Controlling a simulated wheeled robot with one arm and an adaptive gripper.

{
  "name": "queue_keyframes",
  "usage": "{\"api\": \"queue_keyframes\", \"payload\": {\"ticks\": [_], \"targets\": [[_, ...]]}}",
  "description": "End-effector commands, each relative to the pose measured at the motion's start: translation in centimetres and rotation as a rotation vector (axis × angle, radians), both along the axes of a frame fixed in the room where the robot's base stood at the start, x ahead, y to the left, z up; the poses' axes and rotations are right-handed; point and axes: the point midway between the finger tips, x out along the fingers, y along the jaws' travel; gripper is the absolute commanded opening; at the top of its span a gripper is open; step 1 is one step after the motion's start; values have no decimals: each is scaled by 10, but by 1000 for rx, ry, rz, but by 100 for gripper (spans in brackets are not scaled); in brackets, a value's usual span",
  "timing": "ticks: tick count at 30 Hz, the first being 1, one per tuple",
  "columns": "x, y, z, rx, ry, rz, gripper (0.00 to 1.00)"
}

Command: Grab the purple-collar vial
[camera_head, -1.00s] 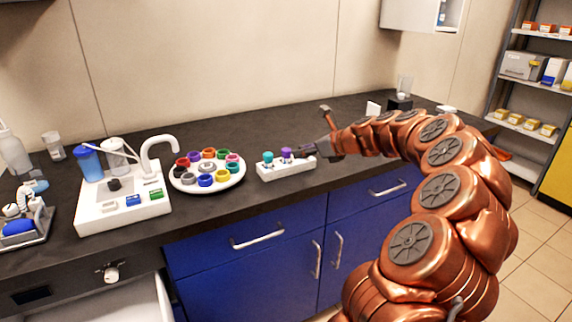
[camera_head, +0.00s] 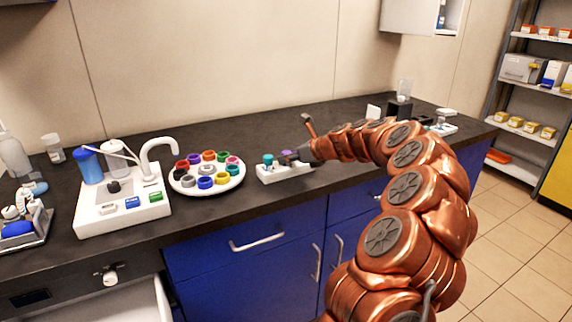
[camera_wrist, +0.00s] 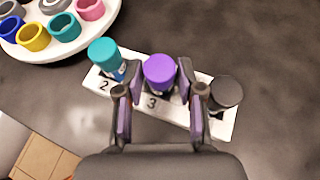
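The purple-collar vial (camera_wrist: 160,71) stands upright in a white rack (camera_wrist: 174,106), by the number 3. In the head view, the purple top (camera_head: 288,153) is partly hidden by my gripper (camera_head: 298,156). In the wrist view, my gripper (camera_wrist: 157,80) is open, with one finger on each side of the purple vial. Gaps show between the fingers and the purple cap, so the vial does not look clamped. A teal-capped vial (camera_wrist: 105,55) stands at number 2, left of the left finger. A dark grey-capped vial (camera_wrist: 227,92) stands right of the right finger.
A round white tray (camera_head: 239,180) of coloured rings lies left of the rack. Further left is a white device (camera_head: 90,215) with a curved spout. Dark counter (camera_head: 245,130) is clear behind the rack. Blue cabinets (camera_head: 215,250) are below.

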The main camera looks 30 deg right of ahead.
Motion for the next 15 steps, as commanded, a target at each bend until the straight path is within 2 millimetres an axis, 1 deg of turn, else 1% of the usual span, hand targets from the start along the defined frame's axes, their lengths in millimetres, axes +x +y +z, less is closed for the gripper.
{"api": "queue_keyframes", "payload": {"ticks": [1, 9, 15], "targets": [[0, 0, 0, 0, 0, 0, 29], [0, 0, 0, 0, 0, 0, 1], [0, 0, 0, 0, 0, 0, 0]]}}
